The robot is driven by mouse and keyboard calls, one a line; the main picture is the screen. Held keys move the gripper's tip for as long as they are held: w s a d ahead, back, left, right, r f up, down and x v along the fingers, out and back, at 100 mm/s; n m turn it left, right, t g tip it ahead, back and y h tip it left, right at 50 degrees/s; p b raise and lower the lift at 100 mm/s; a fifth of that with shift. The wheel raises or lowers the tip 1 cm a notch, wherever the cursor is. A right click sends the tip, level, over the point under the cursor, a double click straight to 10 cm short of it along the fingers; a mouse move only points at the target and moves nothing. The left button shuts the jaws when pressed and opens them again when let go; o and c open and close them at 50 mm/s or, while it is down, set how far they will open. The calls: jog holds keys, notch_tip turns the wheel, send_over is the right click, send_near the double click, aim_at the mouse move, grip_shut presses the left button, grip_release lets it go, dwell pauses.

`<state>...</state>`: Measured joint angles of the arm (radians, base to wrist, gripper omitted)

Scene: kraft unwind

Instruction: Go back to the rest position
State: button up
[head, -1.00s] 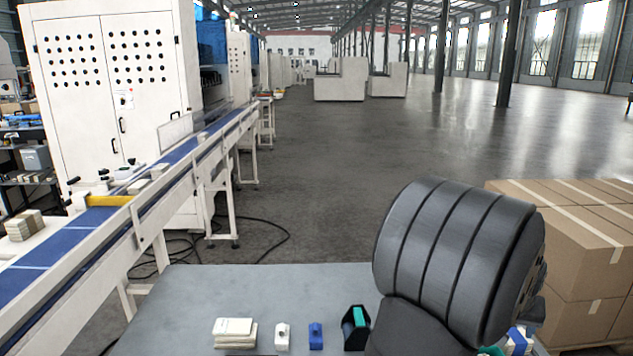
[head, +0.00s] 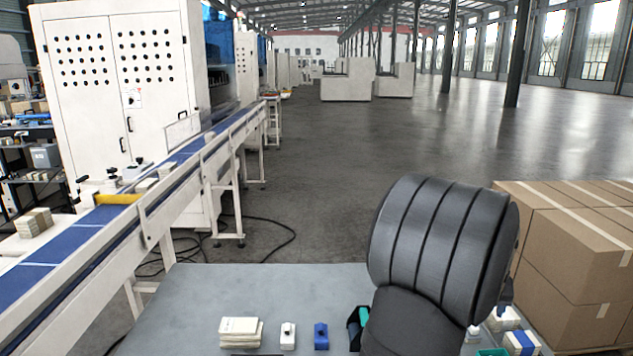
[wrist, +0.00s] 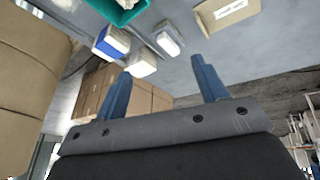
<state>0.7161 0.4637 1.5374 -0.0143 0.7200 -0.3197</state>
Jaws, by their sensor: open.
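My gripper (wrist: 162,92) shows in the wrist view with its two blue fingers spread apart. Nothing is between the fingers. In the head view the gripper itself is hidden, and my dark ribbed arm covers the right part of the grey table (head: 290,290). The wrist view looks across the table at a slant, with a teal bin (wrist: 122,12), a blue-and-white block (wrist: 112,42) and white blocks (wrist: 143,65) beyond the fingers.
On the table stand a stack of cream pads (head: 240,332), a white bottle-like piece (head: 288,336), a blue one (head: 321,336) and a dark-green tape dispenser (head: 357,322). Cardboard boxes (head: 570,240) are stacked at right. A blue conveyor (head: 70,258) runs along the left.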

jog(key=w+a+f+n, duration=0.1)
jog(key=w+a, duration=0.3)
jog(key=a, duration=0.8)
jog(key=w+a+f+n+t+y, duration=0.1)
jog(key=w+a+f+n, duration=0.1)
jog(key=a, duration=1)
jog(key=w+a+f+n+y, duration=0.1)
jog(key=w+a+n, duration=0.3)
jog(key=a, duration=0.7)
jog(key=shift+w+a+f, duration=0.4)
jog(key=shift+w+f, duration=0.35)
jog(key=shift+w, duration=0.15)
